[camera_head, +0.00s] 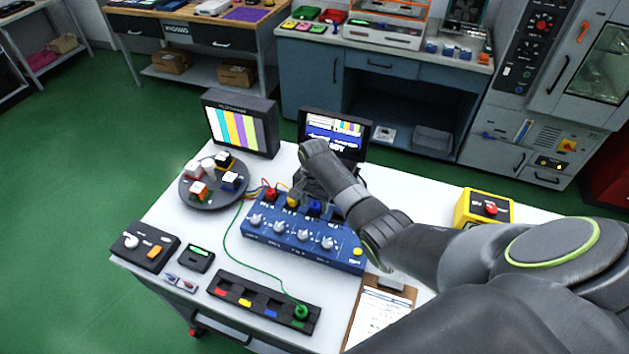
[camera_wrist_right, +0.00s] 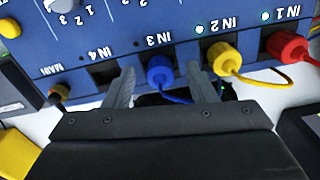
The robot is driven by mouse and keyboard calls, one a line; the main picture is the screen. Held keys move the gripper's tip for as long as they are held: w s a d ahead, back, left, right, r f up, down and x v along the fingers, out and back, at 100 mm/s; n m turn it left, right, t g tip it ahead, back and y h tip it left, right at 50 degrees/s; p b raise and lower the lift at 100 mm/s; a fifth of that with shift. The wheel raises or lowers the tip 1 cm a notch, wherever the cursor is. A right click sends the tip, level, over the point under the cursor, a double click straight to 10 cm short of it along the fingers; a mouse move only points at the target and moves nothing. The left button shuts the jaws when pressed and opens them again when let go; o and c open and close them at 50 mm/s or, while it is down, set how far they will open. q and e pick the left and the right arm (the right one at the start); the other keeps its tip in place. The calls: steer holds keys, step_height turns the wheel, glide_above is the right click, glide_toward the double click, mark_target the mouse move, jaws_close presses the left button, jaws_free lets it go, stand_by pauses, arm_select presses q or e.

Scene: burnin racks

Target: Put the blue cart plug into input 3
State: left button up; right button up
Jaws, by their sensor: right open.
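The blue cart plug (camera_wrist_right: 160,72) is at the input marked IN 3 on the blue switch box (camera_head: 300,245), in line with the yellow plug (camera_wrist_right: 224,58) at IN 2 and the red plug (camera_wrist_right: 287,47) at IN 1. It looks seated, and its blue cable runs off beneath it. The IN 4 opening (camera_wrist_right: 103,72) is empty. My right gripper (camera_wrist_right: 162,88) is open, with one finger on each side of the blue plug and visible gaps to it. In the head view the blue plug (camera_head: 314,207) shows just below my right gripper (camera_head: 312,193). My left gripper is out of view.
A black plug holder (camera_head: 262,303) at the front holds a green plug (camera_head: 301,312) on a long green cable. Two monitors (camera_head: 240,125) stand behind the box. A round tray (camera_head: 188,190) is left, a clipboard (camera_head: 380,312) front right, a yellow button box (camera_head: 483,207) right.

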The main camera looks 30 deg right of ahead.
step_height(320, 180, up, 17)
steer(key=shift+f, duration=0.15)
steer(key=shift+s+f, duration=0.1)
stand_by(0.7)
